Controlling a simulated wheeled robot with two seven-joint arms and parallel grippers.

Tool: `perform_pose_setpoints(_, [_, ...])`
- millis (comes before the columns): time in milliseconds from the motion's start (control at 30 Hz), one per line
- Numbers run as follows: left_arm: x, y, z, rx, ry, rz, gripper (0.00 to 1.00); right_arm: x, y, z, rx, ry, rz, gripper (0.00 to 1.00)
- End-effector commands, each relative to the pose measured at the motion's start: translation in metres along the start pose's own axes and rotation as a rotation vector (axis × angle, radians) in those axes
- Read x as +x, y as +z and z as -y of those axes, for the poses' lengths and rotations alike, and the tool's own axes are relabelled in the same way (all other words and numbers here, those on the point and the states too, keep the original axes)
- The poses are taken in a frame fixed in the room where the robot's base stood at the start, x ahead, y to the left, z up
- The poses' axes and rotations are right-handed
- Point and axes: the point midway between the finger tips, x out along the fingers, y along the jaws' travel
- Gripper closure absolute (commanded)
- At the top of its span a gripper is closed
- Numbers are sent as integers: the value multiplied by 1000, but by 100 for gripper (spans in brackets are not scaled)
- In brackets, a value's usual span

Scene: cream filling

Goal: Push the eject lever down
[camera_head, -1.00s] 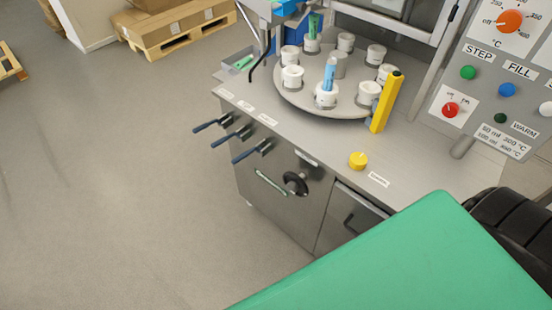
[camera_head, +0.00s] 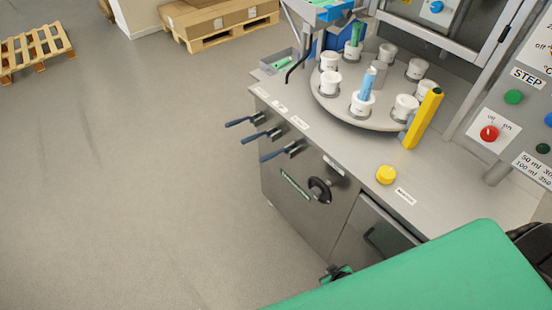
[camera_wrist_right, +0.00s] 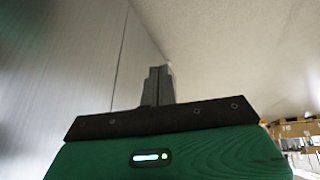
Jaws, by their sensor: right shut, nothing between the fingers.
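Three dark blue levers stick out from the left front of the steel machine in the head view: a far one (camera_head: 245,120), a middle one (camera_head: 261,136) and a near one (camera_head: 282,151). Labels lie above them, too small to read, so I cannot tell which is the eject lever. My right gripper (camera_head: 338,272) shows small and partly hidden at the bottom of the head view, below the levers and apart from them. In the right wrist view my gripper (camera_wrist_right: 158,86) is shut and empty beside a grey panel. My left gripper is not in view.
A round turntable (camera_head: 332,98) with several white cups stands on the machine top, next to a yellow upright piece (camera_head: 422,119) and a yellow knob (camera_head: 386,175). A black handwheel (camera_head: 319,189) juts from the front. Floor left of the machine is clear; pallets (camera_head: 226,32) stand behind.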

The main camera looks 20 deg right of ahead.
Motion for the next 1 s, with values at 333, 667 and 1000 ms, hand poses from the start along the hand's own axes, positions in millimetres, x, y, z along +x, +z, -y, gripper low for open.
perform_pose_setpoints(333, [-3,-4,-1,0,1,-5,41,-122,-217,-17,60,-6,-371,100])
perform_pose_setpoints(667, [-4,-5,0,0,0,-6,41,-236,-348,-11,80,-194,-762,100])
perform_pose_setpoints(1000, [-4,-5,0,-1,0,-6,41,-255,-373,-8,56,-347,-868,100])
